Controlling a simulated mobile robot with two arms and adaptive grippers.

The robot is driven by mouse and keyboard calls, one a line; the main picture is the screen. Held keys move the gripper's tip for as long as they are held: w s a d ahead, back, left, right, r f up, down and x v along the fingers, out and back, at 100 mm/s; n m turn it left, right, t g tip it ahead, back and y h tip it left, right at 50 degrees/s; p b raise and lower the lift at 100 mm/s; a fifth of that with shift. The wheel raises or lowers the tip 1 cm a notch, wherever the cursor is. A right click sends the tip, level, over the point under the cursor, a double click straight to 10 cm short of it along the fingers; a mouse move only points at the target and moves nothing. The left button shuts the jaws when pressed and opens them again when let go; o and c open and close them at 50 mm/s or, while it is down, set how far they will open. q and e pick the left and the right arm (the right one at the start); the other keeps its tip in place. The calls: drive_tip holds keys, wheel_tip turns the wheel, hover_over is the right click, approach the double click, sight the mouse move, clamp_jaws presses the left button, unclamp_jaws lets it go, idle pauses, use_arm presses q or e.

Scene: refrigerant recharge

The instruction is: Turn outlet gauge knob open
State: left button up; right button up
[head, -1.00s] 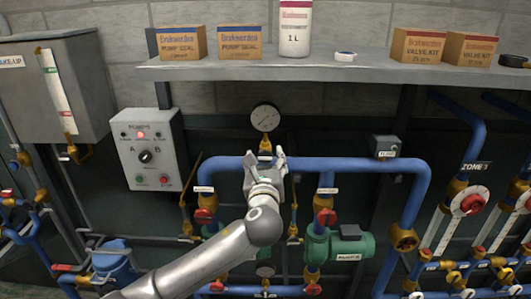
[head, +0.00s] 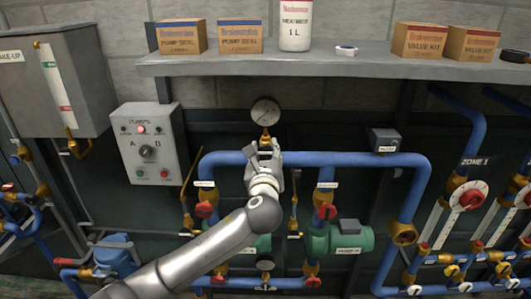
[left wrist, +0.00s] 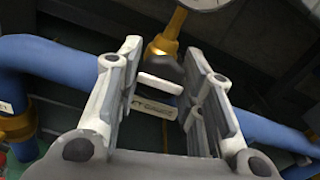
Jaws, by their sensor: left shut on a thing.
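The outlet gauge (head: 265,112) is a round white dial above the blue pipe; its brass stem (left wrist: 168,35) drops toward my left gripper. My left gripper (head: 264,150) is at the foot of this stem, in front of the pipe. The fingers look well apart because of the knob's width. A label (left wrist: 153,106) just below is partly readable as "gauge". In the head view the gripper hides the knob. My right gripper is not in view.
A blue pipe (head: 350,159) runs across behind the gripper. Red valves (head: 325,212) and green pumps (head: 343,240) are below it. A pump control box (head: 148,143) is on the left. A shelf (head: 300,66) with boxes and a bottle is above.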

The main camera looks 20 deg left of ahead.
use_arm(q)
drive_tip(key=shift+f+n, duration=0.1)
drive_tip(key=shift+n, duration=0.5)
drive_tip(key=n+b, duration=0.1)
drive_tip(key=n, duration=0.1)
drive_tip(key=shift+n, duration=0.4)
drive_tip(key=n+b, duration=0.1)
drive_tip(key=n, duration=0.3)
drive_tip(key=shift+f+n, duration=0.1)
drive_tip(key=shift+n, duration=0.2)
drive_tip(key=n+b, duration=0.2)
drive_tip(key=n, duration=0.3)
drive_tip(key=shift+d, duration=0.1)
drive_tip(key=shift+n+b, duration=0.6)
drive_tip(key=shift+n, duration=1.5)
drive_tip(key=o, duration=1)
drive_tip(key=shift+c, duration=0.2)
drive_tip(key=shift+o, duration=0.5)
drive_tip(key=shift+r, duration=0.2)
